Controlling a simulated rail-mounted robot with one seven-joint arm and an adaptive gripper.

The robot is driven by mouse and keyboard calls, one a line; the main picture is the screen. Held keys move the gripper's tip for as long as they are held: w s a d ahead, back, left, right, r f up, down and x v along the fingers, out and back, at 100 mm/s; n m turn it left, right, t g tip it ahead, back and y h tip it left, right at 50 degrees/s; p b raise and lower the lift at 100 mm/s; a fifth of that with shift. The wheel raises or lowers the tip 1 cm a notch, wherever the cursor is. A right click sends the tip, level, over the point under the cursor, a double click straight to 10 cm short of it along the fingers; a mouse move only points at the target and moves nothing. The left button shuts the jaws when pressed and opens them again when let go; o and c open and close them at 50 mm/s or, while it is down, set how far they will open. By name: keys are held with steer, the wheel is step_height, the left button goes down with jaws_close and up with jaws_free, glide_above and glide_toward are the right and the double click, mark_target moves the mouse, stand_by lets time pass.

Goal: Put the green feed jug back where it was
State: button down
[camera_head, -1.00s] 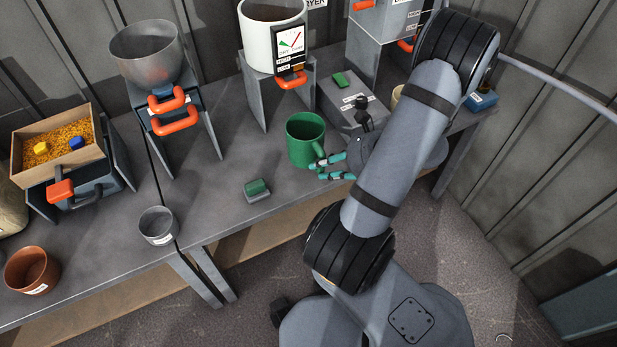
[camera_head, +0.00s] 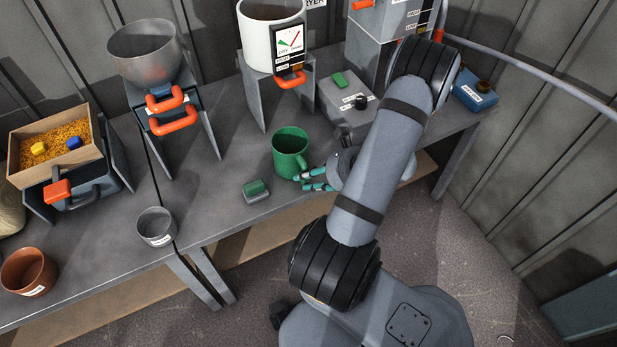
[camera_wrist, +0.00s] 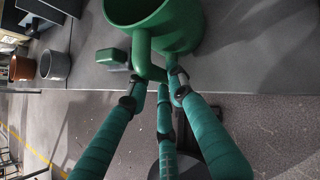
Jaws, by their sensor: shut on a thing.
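The green feed jug (camera_head: 289,150) is an open-topped green cup with a handle, upright over the right-middle part of the bench. My gripper (camera_head: 309,180) is at its front right side, shut on the handle. In the wrist view the jug (camera_wrist: 178,25) fills the top, and the teal fingers of my gripper (camera_wrist: 158,80) close around its handle. I cannot tell for sure whether the jug's base touches the bench or hangs slightly above it.
A small green-topped block (camera_head: 256,190) lies left of the jug. A grey cup (camera_head: 156,228) and a brown pot (camera_head: 29,272) stand further left. Behind are a white bucket (camera_head: 262,40) on a stand, a grey box (camera_head: 345,98) and a metal bowl (camera_head: 145,52). A blue container (camera_head: 476,95) sits at the right.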

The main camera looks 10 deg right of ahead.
steer(key=c, duration=1.5)
jaws_free()
steer(key=shift+f, duration=0.1)
steer(key=shift+c, duration=0.2)
steer(key=shift+r+p, duration=0.3)
steer(key=shift+p, duration=0.05)
steer(key=p+v, duration=0.1)
steer(key=v, duration=1)
steer(key=shift+s+d+r, duration=0.2)
steer(key=shift+d+r, duration=0.05)
steer(key=shift+d, duration=0.05)
